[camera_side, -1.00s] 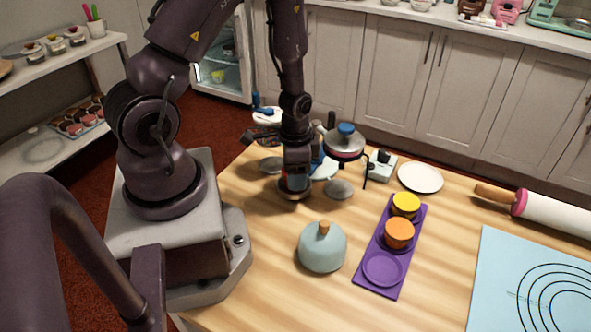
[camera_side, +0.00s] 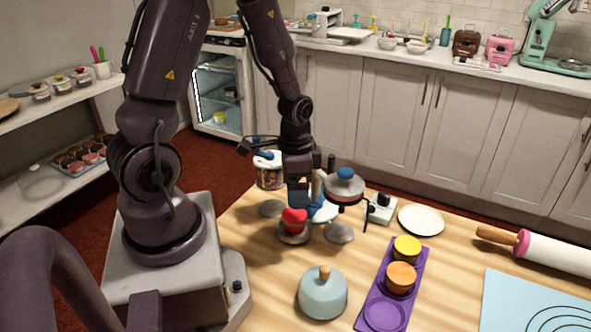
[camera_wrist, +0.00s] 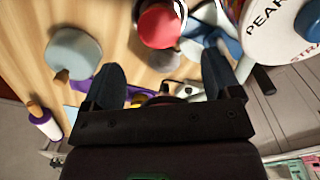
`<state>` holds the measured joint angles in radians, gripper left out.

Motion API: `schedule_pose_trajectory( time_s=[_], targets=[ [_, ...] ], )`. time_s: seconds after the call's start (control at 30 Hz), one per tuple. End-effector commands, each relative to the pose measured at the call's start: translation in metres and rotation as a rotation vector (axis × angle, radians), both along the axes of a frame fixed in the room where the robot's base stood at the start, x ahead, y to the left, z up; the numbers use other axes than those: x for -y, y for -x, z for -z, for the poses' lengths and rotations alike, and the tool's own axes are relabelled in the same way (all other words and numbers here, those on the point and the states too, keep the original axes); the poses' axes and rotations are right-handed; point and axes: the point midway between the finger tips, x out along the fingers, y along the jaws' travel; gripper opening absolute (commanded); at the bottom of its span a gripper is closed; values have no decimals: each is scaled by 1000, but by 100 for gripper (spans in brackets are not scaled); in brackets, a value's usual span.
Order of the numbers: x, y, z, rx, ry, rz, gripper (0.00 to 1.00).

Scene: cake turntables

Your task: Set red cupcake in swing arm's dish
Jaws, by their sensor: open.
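The red cupcake (camera_side: 293,218) sits upright in a round grey dish (camera_side: 293,238) near the back left of the table. In the wrist view the red cupcake (camera_wrist: 160,25) shows at the top, inside the shiny rim of its dish (camera_wrist: 183,8). My gripper (camera_side: 299,197) is just above the cupcake, apart from it. The swing arm linking the dish is mostly hidden behind the gripper.
Other grey dishes stand left (camera_side: 272,208) and right (camera_side: 340,233). A stand with a blue knob (camera_side: 345,174) rises close behind. A blue-grey dome (camera_side: 322,294) and a purple tray (camera_side: 372,297) with yellow (camera_side: 407,247) and orange (camera_side: 400,277) cupcakes stand in front.

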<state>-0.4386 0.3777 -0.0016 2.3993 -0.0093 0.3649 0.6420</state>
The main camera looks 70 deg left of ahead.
Motion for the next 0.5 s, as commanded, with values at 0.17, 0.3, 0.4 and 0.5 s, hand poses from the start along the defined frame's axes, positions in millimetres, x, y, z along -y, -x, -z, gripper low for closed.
schedule_pose_trajectory(
  time_s=[0.17,0.3,0.4,0.5],
  targets=[
    [0,-1,-27,3,-1,0,83],
    [0,0,-38,2,-1,0,83],
    [3,-2,-47,14,-6,-2,83],
    [13,-7,-70,59,-24,-15,83]
  ],
)
